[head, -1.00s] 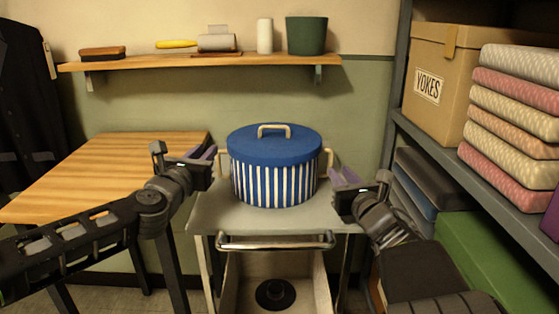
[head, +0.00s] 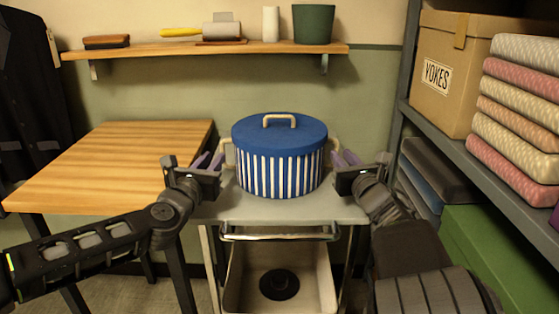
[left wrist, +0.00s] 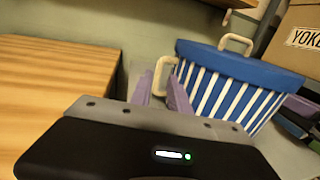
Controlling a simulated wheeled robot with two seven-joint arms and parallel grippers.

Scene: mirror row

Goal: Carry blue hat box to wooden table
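The blue hat box (head: 280,172), with a plain blue lid, white-striped sides and cream handles, stands upright on the grey top of a cart (head: 290,208). My left gripper (head: 212,159) is open just left of the box, by its left side handle. In the left wrist view, its two purple fingers (left wrist: 161,92) are apart, with the handle showing between and beyond them. My right gripper (head: 345,157) looks open beside the right side handle, which it partly hides. The wooden table (head: 110,165) stands left of the cart, its top bare.
A lower cart bin holds a black round object (head: 279,284). A wall shelf (head: 200,50) with small items hangs behind. A metal rack (head: 420,125) with a YOKES box (head: 450,90) and folded fabrics (head: 515,150) closes off the right. A dark coat (head: 32,100) hangs far left.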

